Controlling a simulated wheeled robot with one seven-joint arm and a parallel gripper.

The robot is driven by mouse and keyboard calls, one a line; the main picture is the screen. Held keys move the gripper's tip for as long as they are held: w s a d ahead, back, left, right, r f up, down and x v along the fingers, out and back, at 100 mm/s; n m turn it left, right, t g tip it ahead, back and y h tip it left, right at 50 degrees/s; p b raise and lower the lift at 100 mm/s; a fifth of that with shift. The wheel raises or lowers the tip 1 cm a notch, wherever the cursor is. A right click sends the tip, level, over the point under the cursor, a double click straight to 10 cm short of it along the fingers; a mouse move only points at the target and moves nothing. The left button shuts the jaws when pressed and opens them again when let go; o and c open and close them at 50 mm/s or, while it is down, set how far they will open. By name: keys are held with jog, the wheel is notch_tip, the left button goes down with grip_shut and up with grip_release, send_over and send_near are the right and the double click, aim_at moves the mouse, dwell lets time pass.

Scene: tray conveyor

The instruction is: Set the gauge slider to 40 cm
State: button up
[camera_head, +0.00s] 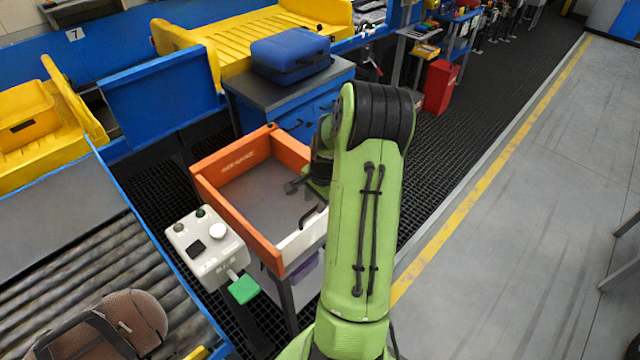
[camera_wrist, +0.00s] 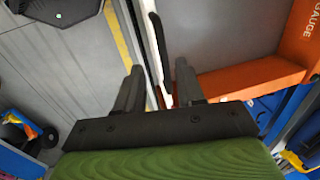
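The gauge is an open-topped box with orange walls (camera_head: 236,158) and a grey floor (camera_head: 258,197). A white slider panel (camera_head: 300,243) closes its near right side, with a black bar handle (camera_head: 313,215) on it. In the wrist view the handle (camera_wrist: 159,45) lies between the lines of my two fingers, and an orange wall (camera_wrist: 255,78) is to the right. My gripper (camera_wrist: 156,68) is open, one finger on each side of the handle, with no clear contact. In the head view my arm hides much of the gripper. I cannot read any scale.
A white control box (camera_head: 207,248) with a knob and green part stands left of the gauge. A roller conveyor (camera_head: 85,255) holds a brown bag (camera_head: 105,328). A blue case (camera_head: 291,55) sits on a cabinet behind. The grey floor (camera_head: 530,230) at right is clear.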

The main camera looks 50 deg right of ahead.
notch_tip(320, 180, up, 12)
jog(key=s+p, duration=0.1)
jog(key=s, duration=0.1)
jog(key=shift+s+a, duration=0.15)
jog(key=shift+s, duration=0.05)
jog(key=shift+f, duration=0.15)
